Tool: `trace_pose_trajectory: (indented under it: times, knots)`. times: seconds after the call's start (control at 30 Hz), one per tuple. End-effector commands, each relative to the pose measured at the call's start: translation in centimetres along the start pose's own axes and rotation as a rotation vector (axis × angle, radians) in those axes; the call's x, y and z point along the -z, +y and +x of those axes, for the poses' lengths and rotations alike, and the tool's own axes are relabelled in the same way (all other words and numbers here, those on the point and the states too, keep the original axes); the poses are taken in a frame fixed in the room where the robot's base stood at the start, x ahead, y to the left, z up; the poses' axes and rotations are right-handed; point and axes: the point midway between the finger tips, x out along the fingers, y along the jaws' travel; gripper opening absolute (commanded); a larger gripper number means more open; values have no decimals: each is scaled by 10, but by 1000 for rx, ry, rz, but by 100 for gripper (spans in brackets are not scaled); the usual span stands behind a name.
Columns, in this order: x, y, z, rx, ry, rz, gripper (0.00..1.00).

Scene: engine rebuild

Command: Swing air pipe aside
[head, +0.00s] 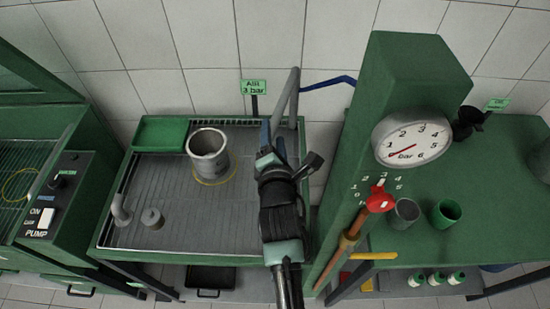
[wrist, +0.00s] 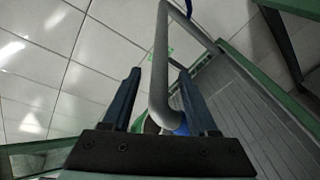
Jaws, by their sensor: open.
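The grey air pipe (head: 293,92) rises at the back right of the grated tray (head: 135,175), near the green "AIR 3 bar" sign (head: 254,87). A blue hose (head: 330,82) runs from its top towards the green column. My gripper (head: 272,138) is over the tray's back right, close to the pipe. In the wrist view the bent pipe (wrist: 160,75) comes down between the two dark, parted fingers (wrist: 158,105), with a gap on each side. Its lower end lies low between them, partly hidden by my gripper's body.
A grey cylinder sleeve (head: 208,152) stands on the tray inside a yellow ring. A small grey part (head: 152,218) and a short bent pipe (head: 120,211) are at the tray's left. The green column (head: 390,90) with pressure gauge (head: 411,142) and red-handled lever (head: 379,200) stands close right.

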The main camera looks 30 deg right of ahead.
Motion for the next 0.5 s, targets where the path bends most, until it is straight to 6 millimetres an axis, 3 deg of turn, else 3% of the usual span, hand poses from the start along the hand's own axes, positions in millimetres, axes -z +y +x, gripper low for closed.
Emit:
trace_pose_trajectory:
  times: [0.3, 0.5]
  knots:
    - [2, -2, -59, 0, 2, 1, 59]
    - [2, -1, -85, 0, 2, -1, 59]
